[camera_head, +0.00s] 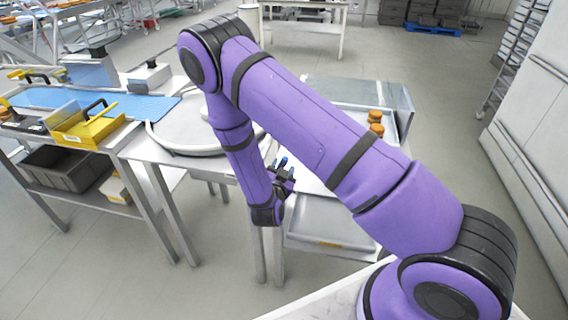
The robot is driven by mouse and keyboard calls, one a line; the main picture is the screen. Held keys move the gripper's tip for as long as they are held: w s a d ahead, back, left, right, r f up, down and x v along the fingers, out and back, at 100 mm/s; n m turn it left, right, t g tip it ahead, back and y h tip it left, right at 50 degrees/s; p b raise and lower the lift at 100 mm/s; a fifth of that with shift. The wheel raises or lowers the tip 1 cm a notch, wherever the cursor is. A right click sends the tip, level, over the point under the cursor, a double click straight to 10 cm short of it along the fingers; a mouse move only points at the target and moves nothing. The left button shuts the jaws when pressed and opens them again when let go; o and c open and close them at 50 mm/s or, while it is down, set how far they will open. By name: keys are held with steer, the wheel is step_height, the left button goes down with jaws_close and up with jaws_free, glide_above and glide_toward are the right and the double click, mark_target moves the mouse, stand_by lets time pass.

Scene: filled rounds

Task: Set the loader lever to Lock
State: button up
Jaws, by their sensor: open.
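I cannot surely pick out a loader lever or any Lock mark in this view. My gripper (282,165), with blue fingertips, is open and empty. It is near the picture's middle, beside the metal table (150,151), well to the right of the yellow block. My purple arm crosses the view and hides part of the tables.
A blue belt (110,103) runs along the left bench to a round grey plate (185,133). Brown rounds (376,117) stand behind my arm near a clear-sided guard (385,94). A grey tray (330,222) sits lower. Floor is open at the lower left.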

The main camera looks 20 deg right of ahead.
steer(key=v, duration=0.7)
steer(key=shift+s+a, duration=0.2)
steer(key=shift+s, duration=0.1)
steer(key=shift+w, duration=0.1)
steer(key=w+a+r+n+g+y, duration=0.1)
steer(key=w+r+g+y, duration=0.3)
steer(key=r, duration=0.6)
steer(key=w+a+r+n+y, duration=0.15)
steer(key=r+y, duration=0.35)
steer(key=r, duration=0.5)
steer(key=s+d+r+n+g+y, duration=0.1)
steer(key=s+r+n+y, duration=0.1)
steer(key=s+r, duration=0.3)
steer(key=s+d+r+n+g+y, duration=0.1)
steer(key=s+r+n, duration=0.1)
steer(key=r, duration=0.5)
steer(key=s+d+r+n+g, duration=0.1)
steer(key=s+d+r, duration=0.3)
steer(key=s, duration=0.7)
steer(key=s+d+r+n+g+h, duration=0.1)
steer(key=s+d+r+n, duration=0.3)
steer(key=s, duration=0.8)
steer(key=shift+r+n+g, duration=0.2)
steer(key=shift+n+g, duration=0.15)
steer(key=shift+g, duration=0.25)
